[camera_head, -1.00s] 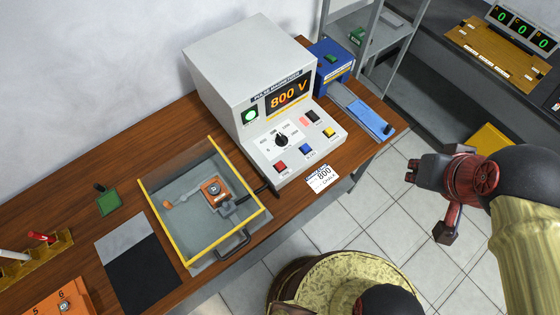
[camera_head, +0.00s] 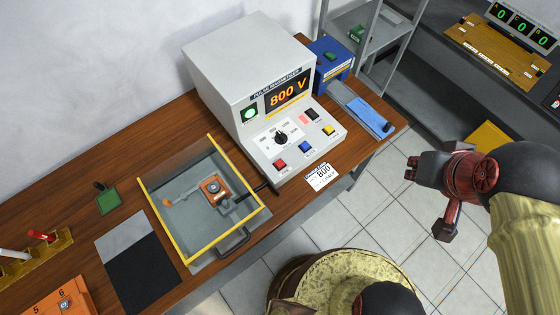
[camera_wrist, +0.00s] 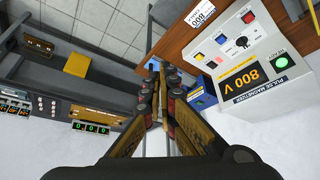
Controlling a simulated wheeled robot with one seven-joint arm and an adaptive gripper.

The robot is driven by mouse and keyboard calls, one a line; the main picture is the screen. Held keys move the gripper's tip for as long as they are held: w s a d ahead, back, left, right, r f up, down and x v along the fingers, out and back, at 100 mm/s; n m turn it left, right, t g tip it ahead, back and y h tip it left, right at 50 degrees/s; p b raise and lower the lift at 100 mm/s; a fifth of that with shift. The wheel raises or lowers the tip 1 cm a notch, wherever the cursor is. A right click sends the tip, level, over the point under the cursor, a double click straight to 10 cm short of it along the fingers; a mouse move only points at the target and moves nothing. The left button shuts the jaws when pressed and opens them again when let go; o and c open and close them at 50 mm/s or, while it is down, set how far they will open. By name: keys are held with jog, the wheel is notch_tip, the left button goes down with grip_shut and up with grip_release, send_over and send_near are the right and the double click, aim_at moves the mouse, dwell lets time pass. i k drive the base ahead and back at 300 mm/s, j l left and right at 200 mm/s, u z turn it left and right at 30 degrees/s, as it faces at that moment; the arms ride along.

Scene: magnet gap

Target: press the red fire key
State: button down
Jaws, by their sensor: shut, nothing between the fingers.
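The pulse magnetizer (camera_head: 250,80) is a light grey box on the wooden bench, with "800 V" on its display and a lit green lamp. Its sloping front panel carries a red key (camera_head: 280,164) at the lower left, with a blue key, a yellow key and a black dial nearby. In the wrist view the magnetizer appears turned round, and the red key (camera_wrist: 199,57) shows at its panel's edge. My gripper (camera_head: 410,168) is over the floor to the right of the bench, apart from the panel. In the wrist view my gripper (camera_wrist: 156,70) is shut and empty.
A yellow-framed clear tray (camera_head: 205,200) holding an orange part stands left of the panel. A blue device (camera_head: 331,62) with a blue slide is right of the magnetizer. Open floor lies between bench and gripper.

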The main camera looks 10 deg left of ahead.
aim_at(279, 163)
jog(key=i+l+u, duration=0.15)
jog(key=u, duration=0.2)
jog(key=i+l+u, duration=0.2)
jog(key=u, duration=0.15)
jog(key=i, duration=0.05)
